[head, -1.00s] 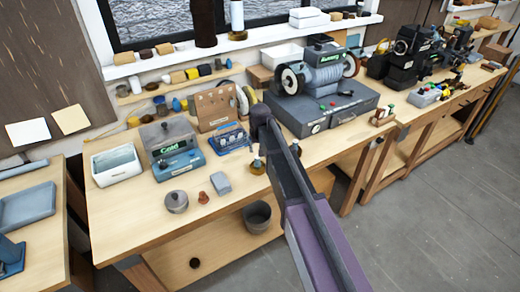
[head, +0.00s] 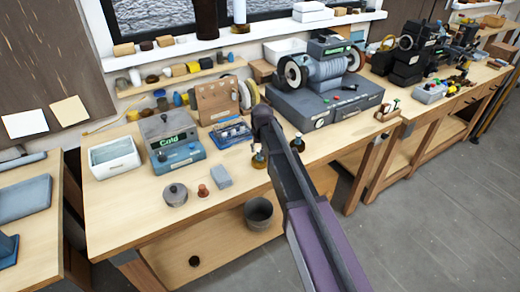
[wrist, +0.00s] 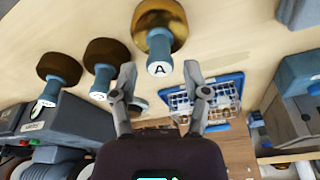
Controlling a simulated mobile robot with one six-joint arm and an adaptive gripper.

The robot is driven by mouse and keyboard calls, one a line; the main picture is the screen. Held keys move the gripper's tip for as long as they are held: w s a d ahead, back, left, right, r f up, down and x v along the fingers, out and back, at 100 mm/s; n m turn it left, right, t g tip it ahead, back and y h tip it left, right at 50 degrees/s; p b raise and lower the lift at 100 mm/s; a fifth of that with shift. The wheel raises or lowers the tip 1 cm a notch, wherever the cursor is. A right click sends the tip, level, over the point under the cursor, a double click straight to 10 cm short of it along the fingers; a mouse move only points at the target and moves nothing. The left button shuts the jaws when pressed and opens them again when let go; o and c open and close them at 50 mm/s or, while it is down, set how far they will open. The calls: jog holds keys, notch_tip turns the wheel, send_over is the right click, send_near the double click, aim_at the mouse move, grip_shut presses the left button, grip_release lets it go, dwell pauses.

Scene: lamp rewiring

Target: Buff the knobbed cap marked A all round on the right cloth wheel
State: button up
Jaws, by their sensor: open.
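The knobbed cap marked A (wrist: 158,22) shows at the top of the wrist view, with a brass body and a blue knob ending in a white A disc. My gripper (wrist: 160,76) is open and empty; its fingertips lie either side below the A disc, and I cannot tell the depth between them. In the head view my arm hides most of the caps; one amber base (head: 258,161) shows beside its end. The buffing machine (head: 325,72) stands behind, with a left wheel (head: 292,76) and a right cloth wheel (head: 355,58).
Two similar caps (wrist: 101,58) (wrist: 58,69) stand left of A in the wrist view. A blue wire rack (head: 230,132) is close by. The front bench is partly clear.

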jog(key=shift+w+f+b, duration=0.15)
jog(key=shift+f+b, duration=0.45)
jog(key=shift+f, duration=0.1)
jog(key=shift+w+f+b, duration=0.1)
jog(key=shift+f+b, duration=0.45)
jog(key=shift+f, duration=0.15)
jog(key=shift+c, duration=0.2)
grip_shut()
jog(key=shift+r+p, duration=3)
jog(key=shift+p, duration=0.05)
